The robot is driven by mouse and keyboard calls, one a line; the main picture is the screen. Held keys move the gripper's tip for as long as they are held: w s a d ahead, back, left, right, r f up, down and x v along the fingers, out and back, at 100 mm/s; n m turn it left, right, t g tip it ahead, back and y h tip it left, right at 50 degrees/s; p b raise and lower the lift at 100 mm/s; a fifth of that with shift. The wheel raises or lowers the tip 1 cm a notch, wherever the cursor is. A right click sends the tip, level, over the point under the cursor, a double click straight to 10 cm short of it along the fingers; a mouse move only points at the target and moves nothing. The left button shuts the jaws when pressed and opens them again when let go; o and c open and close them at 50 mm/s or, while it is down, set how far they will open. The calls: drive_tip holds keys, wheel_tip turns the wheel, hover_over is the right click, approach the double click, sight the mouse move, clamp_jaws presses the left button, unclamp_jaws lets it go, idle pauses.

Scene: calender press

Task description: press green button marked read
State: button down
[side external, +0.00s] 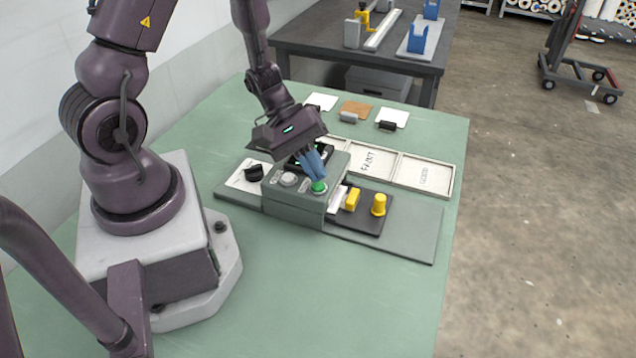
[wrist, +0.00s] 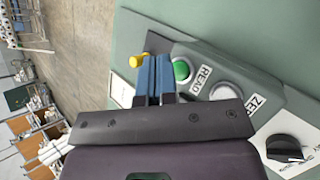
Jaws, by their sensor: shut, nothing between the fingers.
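The green button (side external: 319,187) sits on the sloped front of a grey control box (side external: 297,203). In the wrist view the green button (wrist: 181,70) has a label reading READ (wrist: 200,80) beside it. My gripper (side external: 318,176) is shut and empty, its blue fingers pointing down at the green button in the side view. In the wrist view my gripper's fingertips (wrist: 154,62) appear just left of the button. I cannot tell whether they touch it. A pale grey button (side external: 289,180) is next to it on the box; in the wrist view its label begins ZE.
A black knob (side external: 254,171) is left of the box. A yellow block (side external: 352,199) and a yellow knob (side external: 379,205) stand on a dark plate to the right. White trays (side external: 423,173) lie behind. The green table (side external: 300,290) is clear in front.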

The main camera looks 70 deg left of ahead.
sight(315, 186)
drive_tip(key=shift+f, duration=0.1)
idle(0.4)
drive_tip(key=shift+f, duration=0.35)
drive_tip(key=shift+f, duration=0.35)
idle(0.6)
drive_tip(key=shift+r, duration=0.8)
drive_tip(key=shift+r, duration=2.5)
